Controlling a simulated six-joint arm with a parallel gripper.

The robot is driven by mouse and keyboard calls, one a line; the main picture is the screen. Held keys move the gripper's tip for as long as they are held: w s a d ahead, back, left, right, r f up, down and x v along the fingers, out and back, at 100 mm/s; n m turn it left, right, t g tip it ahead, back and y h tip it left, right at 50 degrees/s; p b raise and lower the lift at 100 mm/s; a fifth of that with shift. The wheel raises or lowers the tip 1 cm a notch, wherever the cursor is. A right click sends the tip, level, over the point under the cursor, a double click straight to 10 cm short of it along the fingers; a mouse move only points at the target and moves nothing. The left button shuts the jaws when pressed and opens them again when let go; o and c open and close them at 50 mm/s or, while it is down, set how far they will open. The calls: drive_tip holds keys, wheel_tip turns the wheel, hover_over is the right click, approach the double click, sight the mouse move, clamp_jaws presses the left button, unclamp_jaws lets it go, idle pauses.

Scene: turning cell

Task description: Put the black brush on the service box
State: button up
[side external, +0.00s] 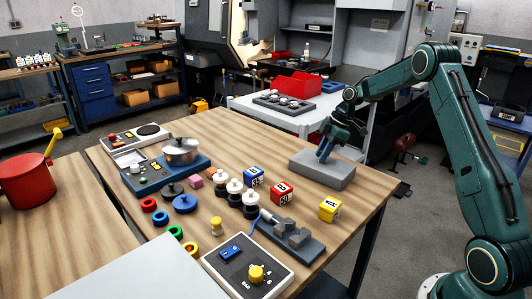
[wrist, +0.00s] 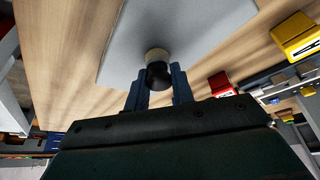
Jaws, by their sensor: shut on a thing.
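The service box is a flat grey block (side external: 318,178) at the right back of the wooden table; its pale top (wrist: 205,30) also fills the upper middle of the wrist view. My gripper (side external: 325,153) is low over the box, fingers pointing down. In the wrist view my gripper (wrist: 160,70) has its two blue fingers on either side of the black brush (wrist: 158,77), a short dark cylinder with a cream end. It is shut on the brush. The brush is over the box top; whether it touches is unclear. In the side view I cannot make the brush out.
Yellow (side external: 330,209), red (side external: 281,193) and blue (side external: 253,177) numbered cubes stand in front of the box. A grey fixture (side external: 290,236) and a control panel (side external: 248,272) lie nearer. A pot (side external: 181,151) stands at left. Bare wood surrounds the box's left side.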

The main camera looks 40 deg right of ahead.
drive_tip(key=o, duration=1)
drive_tip(key=v, duration=1.2)
drive_tip(key=shift+r, duration=0.1)
